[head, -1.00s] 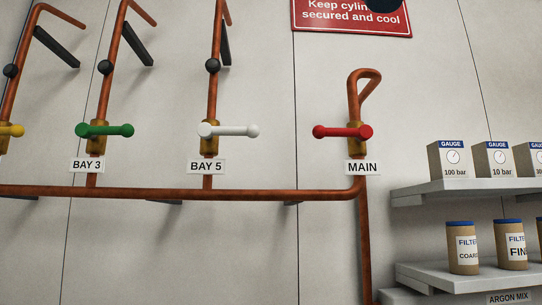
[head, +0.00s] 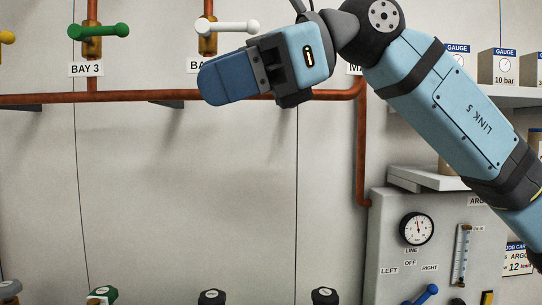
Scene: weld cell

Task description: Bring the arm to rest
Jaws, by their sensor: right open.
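My right arm (head: 445,105) comes in from the right and is raised in front of the wall pipework. My right gripper (head: 222,80) is open and points left, just below the white BAY 5 valve handle (head: 227,26) in the picture. It covers part of the BAY 5 label. Nothing shows between its fingers, though they are seen nearly side-on. My left gripper is not in view.
The green BAY 3 handle (head: 98,31) lies level, like the white one. My arm hides the MAIN valve. A grey panel (head: 385,235) with a gauge (head: 416,228) and blue lever (head: 427,293) stands lower right. Shelves hold boxes (head: 497,68). Several cylinder tops (head: 212,297) line the bottom.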

